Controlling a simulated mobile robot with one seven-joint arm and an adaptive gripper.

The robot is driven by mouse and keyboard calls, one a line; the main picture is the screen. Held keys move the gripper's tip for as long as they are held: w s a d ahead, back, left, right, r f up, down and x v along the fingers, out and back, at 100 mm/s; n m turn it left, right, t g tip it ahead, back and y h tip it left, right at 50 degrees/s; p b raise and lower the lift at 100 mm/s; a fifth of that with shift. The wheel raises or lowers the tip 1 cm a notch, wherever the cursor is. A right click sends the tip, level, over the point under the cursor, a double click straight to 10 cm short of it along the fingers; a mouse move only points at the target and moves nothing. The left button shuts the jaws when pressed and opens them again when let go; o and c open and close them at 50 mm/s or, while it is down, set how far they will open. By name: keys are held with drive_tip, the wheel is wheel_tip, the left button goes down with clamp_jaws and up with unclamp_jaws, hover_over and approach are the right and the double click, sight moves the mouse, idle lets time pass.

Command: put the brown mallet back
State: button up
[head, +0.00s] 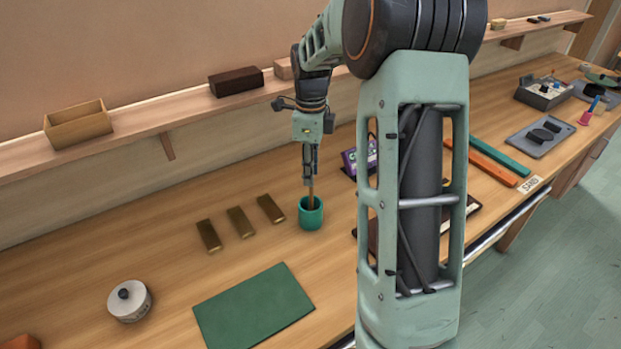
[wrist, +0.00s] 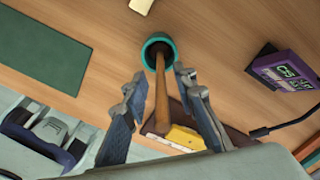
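The brown mallet (wrist: 161,88) stands in a teal cup (wrist: 150,45) on the bench. Its wooden handle points up out of the cup, and its lower end is hidden inside. In the head view the handle (head: 311,190) shows between my gripper and the teal cup (head: 311,217). My gripper (head: 310,180) is above the cup, pointing down. In the wrist view its two fingers (wrist: 160,74) stand apart on either side of the handle, with a gap visible on both sides. It is open and holds nothing.
Several brass-coloured bars (head: 240,223) lie left of the cup. A green mat (head: 253,306) lies in front, with a white round pot (head: 129,301) farther left. A shelf (head: 150,123) runs along the wall.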

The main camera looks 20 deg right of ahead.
wheel_tip(320, 180, up, 9)
drive_tip(key=shift+r, duration=0.15)
idle(0.4)
drive_tip(key=shift+a, duration=0.1)
